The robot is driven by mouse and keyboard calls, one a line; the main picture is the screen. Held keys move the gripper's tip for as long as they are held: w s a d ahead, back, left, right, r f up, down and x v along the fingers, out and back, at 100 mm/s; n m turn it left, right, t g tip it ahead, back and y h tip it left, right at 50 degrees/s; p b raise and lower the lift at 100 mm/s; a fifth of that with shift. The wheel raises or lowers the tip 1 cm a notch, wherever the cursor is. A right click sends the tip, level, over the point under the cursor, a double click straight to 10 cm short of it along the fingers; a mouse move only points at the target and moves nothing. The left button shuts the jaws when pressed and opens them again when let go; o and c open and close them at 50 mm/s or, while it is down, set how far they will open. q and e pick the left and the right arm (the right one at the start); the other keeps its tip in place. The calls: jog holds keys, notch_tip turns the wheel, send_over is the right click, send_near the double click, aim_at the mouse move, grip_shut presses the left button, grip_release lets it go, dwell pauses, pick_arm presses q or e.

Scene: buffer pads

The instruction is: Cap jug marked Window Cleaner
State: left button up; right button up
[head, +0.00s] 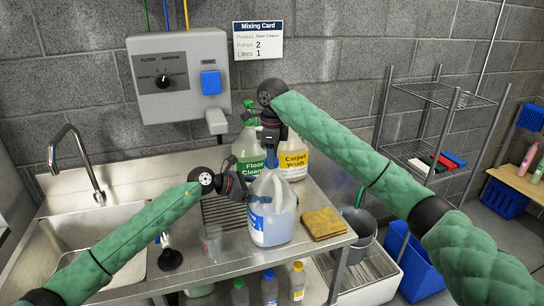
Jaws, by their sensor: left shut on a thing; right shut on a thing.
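A translucent jug (284,212) with a blue and white label stands upright near the front of the steel counter. Its label is too small to read. My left gripper (257,199) is shut on the jug from the left side. My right gripper (271,150) points down over the jug's mouth and is shut on a small blue cap (271,162). The cap is right at the top of the jug's neck; whether it touches the neck or is seated I cannot tell.
Behind stand a green Floor Cleaner jug (250,170) and a yellow Carpet Wash jug (293,160). A yellow sponge (323,223) lies to the right and a clear beaker (210,243) stands to the left. A sink (90,245) is at left, a grey bucket (361,226) beyond the counter's right end.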

dwell(0.3)
jog(key=o, duration=0.9)
jog(key=shift+o, duration=0.2)
jog(key=shift+r, duration=2.3)
jog(key=shift+c, duration=0.4)
